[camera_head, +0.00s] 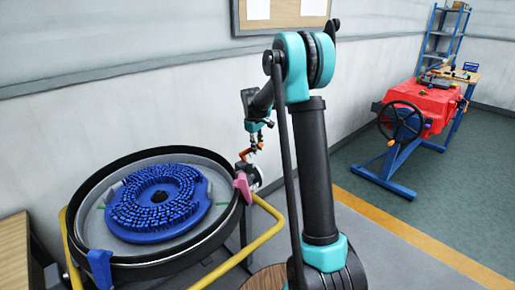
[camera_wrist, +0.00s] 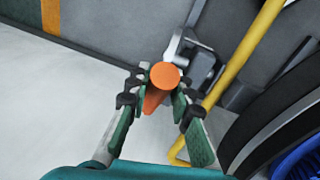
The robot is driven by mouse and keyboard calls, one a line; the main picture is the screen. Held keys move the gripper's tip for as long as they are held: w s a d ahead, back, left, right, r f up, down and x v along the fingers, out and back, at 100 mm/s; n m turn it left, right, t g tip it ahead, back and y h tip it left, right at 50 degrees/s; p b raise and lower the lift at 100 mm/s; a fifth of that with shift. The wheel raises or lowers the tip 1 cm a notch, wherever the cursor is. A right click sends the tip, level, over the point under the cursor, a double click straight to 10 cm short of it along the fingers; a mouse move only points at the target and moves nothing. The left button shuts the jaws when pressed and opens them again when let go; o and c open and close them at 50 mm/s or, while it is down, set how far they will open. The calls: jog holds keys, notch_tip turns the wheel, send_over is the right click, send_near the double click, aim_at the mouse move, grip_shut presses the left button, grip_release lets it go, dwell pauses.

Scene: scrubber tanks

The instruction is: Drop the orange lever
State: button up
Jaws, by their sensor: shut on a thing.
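The orange lever (camera_wrist: 163,75) is between the two green fingers of my gripper (camera_wrist: 157,98) in the wrist view, with its round end facing the camera. My gripper is shut on it. Its far end meets a grey metal fitting (camera_wrist: 178,46). In the head view, the orange lever (camera_head: 245,155) shows small beside the rim of the round tank, just below my gripper (camera_head: 256,146). The part of the lever between the fingers is partly hidden.
The round black-rimmed tank (camera_head: 84,196) holds a blue brush disc (camera_head: 130,212). A yellow rail (camera_head: 270,235) runs around it; it also shows in the wrist view (camera_wrist: 240,55). A pink part (camera_head: 242,187) sits at the rim. A red machine (camera_head: 432,108) stands at the far right.

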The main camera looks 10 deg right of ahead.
grip_shut()
jog(key=shift+s+d+f+t+y, duration=0.3)
jog(key=shift+s+d+f, duration=0.05)
jog(key=shift+s+f, duration=0.1)
jog(key=s+d+f+t+y, duration=0.2)
jog(key=s+f+t+y, duration=0.1)
jog(key=f+t, duration=0.3)
jog(key=shift+s+d+f+m+y, duration=0.15)
jog(key=shift+s+f+m+y, duration=0.2)
jog(key=shift+f, duration=0.75)
jog(key=o, duration=1)
grip_release()
jog(key=shift+c, duration=0.2)
jog(key=v, duration=1.2)
